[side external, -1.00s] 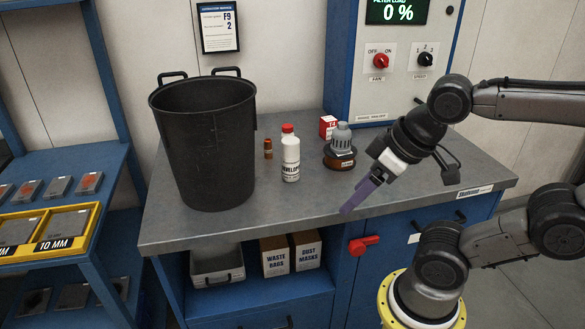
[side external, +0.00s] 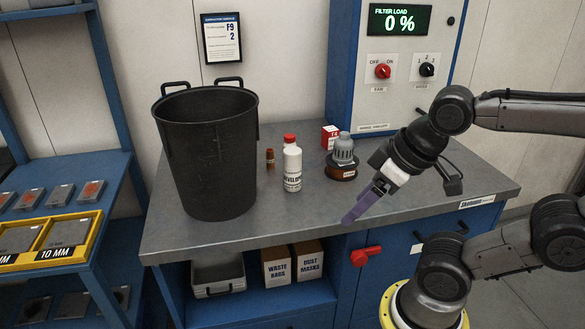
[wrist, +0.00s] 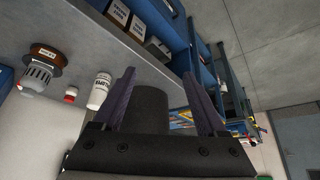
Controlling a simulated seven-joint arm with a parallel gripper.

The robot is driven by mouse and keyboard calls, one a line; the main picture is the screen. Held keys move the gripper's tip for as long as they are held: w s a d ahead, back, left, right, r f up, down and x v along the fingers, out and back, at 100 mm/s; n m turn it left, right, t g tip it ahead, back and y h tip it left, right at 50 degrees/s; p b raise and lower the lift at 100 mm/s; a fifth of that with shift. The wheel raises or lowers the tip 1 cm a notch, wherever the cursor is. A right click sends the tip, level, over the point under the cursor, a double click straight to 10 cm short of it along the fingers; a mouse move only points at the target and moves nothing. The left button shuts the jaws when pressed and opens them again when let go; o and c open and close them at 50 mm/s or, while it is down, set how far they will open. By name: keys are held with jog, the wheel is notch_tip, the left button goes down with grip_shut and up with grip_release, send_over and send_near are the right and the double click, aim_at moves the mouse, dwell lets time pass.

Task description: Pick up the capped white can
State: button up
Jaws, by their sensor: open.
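The capped white can (side external: 292,169) stands upright on the grey workbench, with a red cap and dark lettering on its side. It also shows upside down in the wrist view (wrist: 100,92), left of my fingers. My gripper (side external: 358,212), with purple fingers, is open and empty above the bench's front edge, to the right of the can and apart from it. In the wrist view my gripper (wrist: 165,92) has its two fingers spread wide, with the black bin (wrist: 150,108) visible beyond, between them.
The large black bin (side external: 207,165) stands left of the can. A small brown bottle (side external: 270,159) is close to the can's left. A grey-topped brown object (side external: 342,160) and a red-and-white box (side external: 330,137) are to its right. The bench's front (side external: 262,231) is clear.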

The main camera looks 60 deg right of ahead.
jog(key=o, duration=0.3)
